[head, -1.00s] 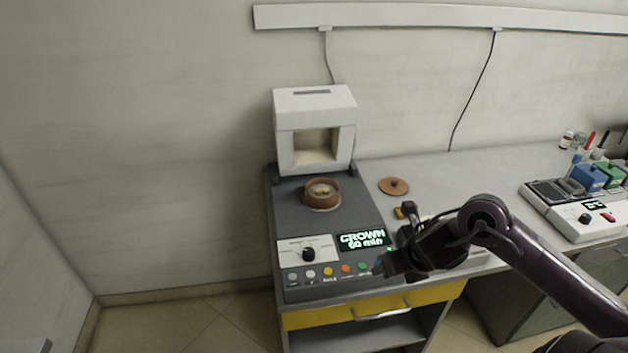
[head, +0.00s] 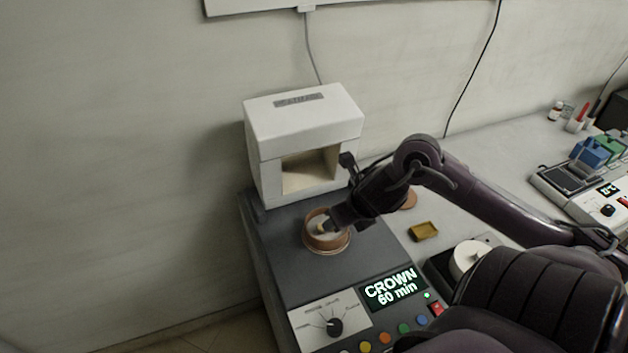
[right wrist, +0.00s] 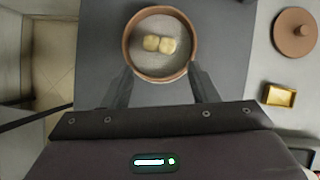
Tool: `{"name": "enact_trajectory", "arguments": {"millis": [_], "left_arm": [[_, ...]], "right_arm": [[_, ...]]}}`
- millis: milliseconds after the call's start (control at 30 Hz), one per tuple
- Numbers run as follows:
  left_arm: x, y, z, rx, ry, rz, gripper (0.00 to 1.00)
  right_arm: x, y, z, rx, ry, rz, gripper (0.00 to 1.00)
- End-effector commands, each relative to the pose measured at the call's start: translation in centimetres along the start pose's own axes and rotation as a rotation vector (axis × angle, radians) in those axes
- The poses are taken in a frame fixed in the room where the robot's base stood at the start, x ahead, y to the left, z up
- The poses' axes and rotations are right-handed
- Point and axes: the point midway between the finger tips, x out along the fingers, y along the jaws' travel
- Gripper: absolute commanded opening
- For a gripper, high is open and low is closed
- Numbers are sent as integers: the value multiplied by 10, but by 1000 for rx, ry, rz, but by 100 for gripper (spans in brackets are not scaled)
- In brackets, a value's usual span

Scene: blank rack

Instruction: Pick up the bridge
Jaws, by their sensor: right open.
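The bridge looks like a small pale, tooth-coloured piece of joined lumps (right wrist: 160,44). It lies inside a round brown dish (right wrist: 130,62) with a low wall. In the head view the dish (head: 345,246) stands on the dark top of the furnace unit, and the bridge (head: 318,227) is partly hidden by my gripper. My right gripper (head: 331,222) is at the dish's right side in the head view. In the right wrist view my right gripper (right wrist: 160,70) is open, its fingers apart at the near rim, with the bridge ahead between their lines. My left gripper is not in view.
A white furnace (head: 305,122) with an open chamber stands behind the dish. A brown lid (right wrist: 295,32) and a small yellow tray (head: 423,232) lie to the right. A display reading CROWN 60 min (head: 392,289) and several buttons are in front.

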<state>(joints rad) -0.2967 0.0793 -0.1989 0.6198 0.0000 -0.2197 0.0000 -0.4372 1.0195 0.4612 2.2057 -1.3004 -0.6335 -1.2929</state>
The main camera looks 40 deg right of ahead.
Motion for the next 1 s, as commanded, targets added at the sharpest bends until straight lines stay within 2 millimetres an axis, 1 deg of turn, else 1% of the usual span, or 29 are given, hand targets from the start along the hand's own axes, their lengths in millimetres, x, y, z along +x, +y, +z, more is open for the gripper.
{"name": "enact_trajectory", "arguments": {"millis": [33, 100, 367, 500, 633, 733, 933, 967, 1000], "left_arm": [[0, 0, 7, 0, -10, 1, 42], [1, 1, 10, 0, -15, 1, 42], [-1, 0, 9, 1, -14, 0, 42], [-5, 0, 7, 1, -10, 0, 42], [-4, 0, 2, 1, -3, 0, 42], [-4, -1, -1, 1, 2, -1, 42], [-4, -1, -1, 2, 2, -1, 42], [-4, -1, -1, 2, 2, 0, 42], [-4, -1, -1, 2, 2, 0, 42]], "right_arm": [[1, 0, 0, 1, 1, 1, 54], [6, 0, -1, 2, 2, 2, 54], [34, 0, 1, 5, 1, 2, 54], [55, 1, 2, 7, 2, 3, 54], [73, 1, 2, 4, 0, 1, 54], [78, 1, 2, 1, 0, 1, 54], [78, 1, 2, 0, 0, 0, 54], [78, 1, 2, 0, 0, 0, 51], [78, 1, 2, 0, 0, 0, 46]]}}
